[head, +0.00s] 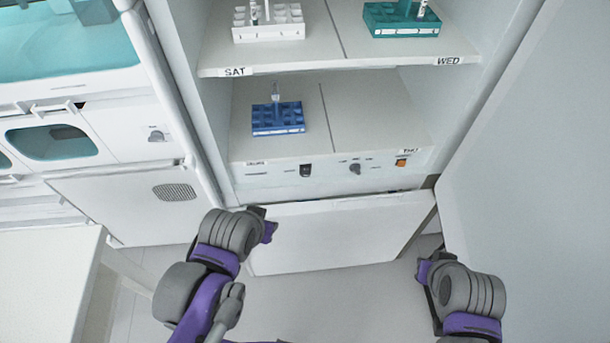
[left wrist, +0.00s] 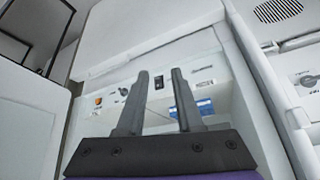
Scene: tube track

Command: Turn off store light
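The store's control panel (head: 330,169) runs along the front edge below the lower shelf. It bears a black rocker switch (head: 306,170), a grey knob (head: 355,169) and an orange switch (head: 401,162); their small labels are too small to read. The left wrist view shows the panel upside down, with the black switch (left wrist: 159,83), knob (left wrist: 123,92) and orange switch (left wrist: 98,101). My left gripper (head: 269,231) is below and left of the black switch, apart from the panel. Its two fingers (left wrist: 160,74) are spread and empty. My right gripper (head: 424,271) is low at the right; its fingers are unclear.
A blue rack (head: 278,119) with a tube stands on the lower shelf. A white rack (head: 268,23) and a green rack (head: 402,20) stand on the upper shelf. An open door (head: 530,180) stands at the right. A white table (head: 45,280) is at lower left.

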